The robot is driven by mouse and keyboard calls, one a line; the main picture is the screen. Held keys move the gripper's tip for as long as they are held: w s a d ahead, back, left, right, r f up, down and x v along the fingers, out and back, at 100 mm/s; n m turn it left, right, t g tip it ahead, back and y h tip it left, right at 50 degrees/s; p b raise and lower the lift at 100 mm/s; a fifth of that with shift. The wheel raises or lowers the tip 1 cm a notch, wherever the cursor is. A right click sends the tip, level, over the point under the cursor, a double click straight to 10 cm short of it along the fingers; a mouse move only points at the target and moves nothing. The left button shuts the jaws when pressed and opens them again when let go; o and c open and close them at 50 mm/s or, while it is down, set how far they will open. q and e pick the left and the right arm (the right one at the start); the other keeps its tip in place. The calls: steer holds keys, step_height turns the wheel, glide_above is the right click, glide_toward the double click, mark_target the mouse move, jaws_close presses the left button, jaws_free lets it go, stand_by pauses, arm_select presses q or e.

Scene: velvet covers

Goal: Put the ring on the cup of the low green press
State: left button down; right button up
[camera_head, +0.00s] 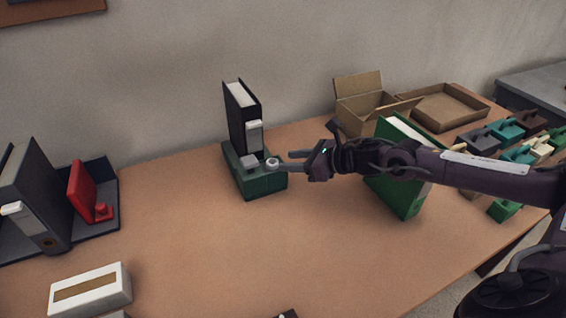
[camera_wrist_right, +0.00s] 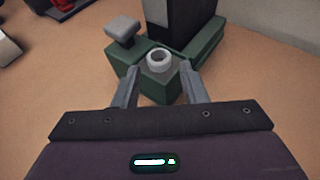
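The low green press (camera_head: 262,182) stands on the table in front of a black binder. It also shows in the right wrist view (camera_wrist_right: 159,90). A pale round ring (camera_head: 272,164) with a dark hole sits on top of its front block, and it shows larger in the right wrist view (camera_wrist_right: 161,60). The cup beneath it cannot be made out. A grey square pad (camera_wrist_right: 123,30) stands on a post beside it. My right gripper (camera_wrist_right: 160,87) is open, its fingers apart either side of the front block, with nothing clamped between them. My left gripper is not in view.
A black binder (camera_head: 242,115) stands right behind the press. A green binder (camera_head: 395,185) stands under my right arm. Open cardboard boxes (camera_head: 360,105) and several small coloured presses (camera_head: 480,141) are at the right. A white box (camera_head: 90,291) is front left. The table's middle is clear.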

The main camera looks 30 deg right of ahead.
steer(key=shift+v, duration=1.7)
steer(key=shift+s+a, duration=0.1)
